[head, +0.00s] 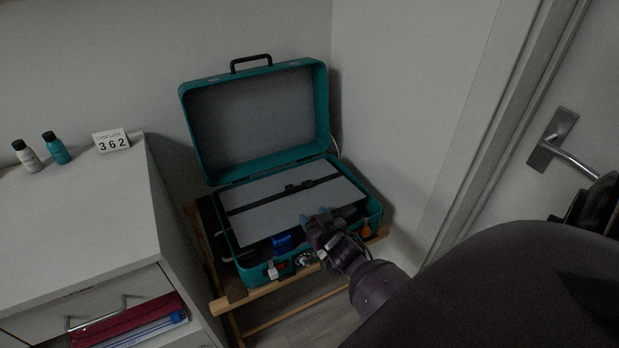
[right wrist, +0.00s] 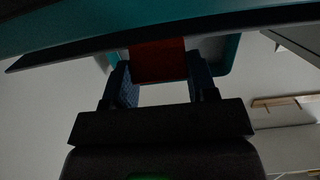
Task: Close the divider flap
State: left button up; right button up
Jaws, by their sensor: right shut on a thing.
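The teal suitcase (head: 255,167) stands open with its lid up. The divider flap (head: 290,208) is a grey panel with a black strap and buckle across it. It lies over the case's base, its front edge above a dark gap where contents show. My right gripper (head: 318,216) is at the flap's front edge. In the right wrist view its blue-padded fingers (right wrist: 160,88) are shut on a red tab (right wrist: 158,60) beside a dark panel edge (right wrist: 75,52). In the head view the gripper hides this tab. My left gripper is not in view.
A blue item (head: 282,242) shows under the flap's front. The case sits on a wooden folding stand (head: 230,302). A white cabinet (head: 75,225) with an open drawer is at left, holding bottles and a code card (head: 111,141). A wall and door handle (head: 565,145) are at right.

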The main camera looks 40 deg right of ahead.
jog(key=shift+s+f, duration=0.2)
jog(key=shift+f, duration=0.45)
jog(key=o, duration=1.1)
jog(key=shift+o, duration=1)
jog(key=shift+r, duration=0.1)
jog(key=shift+r, duration=0.1)
